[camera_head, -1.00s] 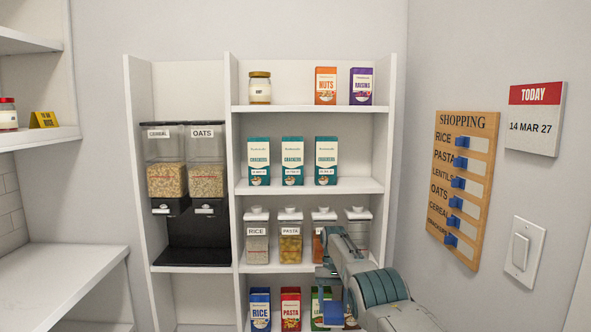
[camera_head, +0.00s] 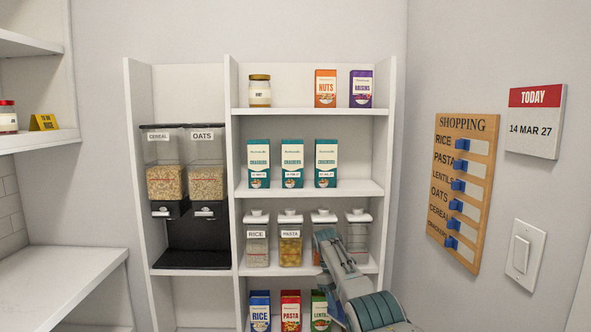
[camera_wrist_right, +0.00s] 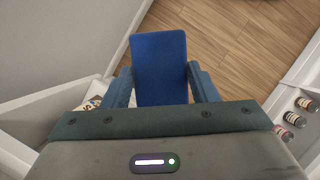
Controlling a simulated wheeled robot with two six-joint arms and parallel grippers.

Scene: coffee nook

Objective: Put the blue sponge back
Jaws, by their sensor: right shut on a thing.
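The blue sponge (camera_wrist_right: 159,55) is a flat blue block in the right wrist view. My right gripper (camera_wrist_right: 160,80) is shut on it, with one finger pressed to each side. The sponge sticks out past the fingertips, above a wooden floor. My left gripper is in neither view.
The shelf unit (camera_head: 310,187) holds boxes, jars and clear canisters, with a canister (camera_head: 358,237) close to my right arm. A shopping board (camera_head: 462,190) hangs on the right wall. A bare white counter (camera_head: 50,285) stands at the left.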

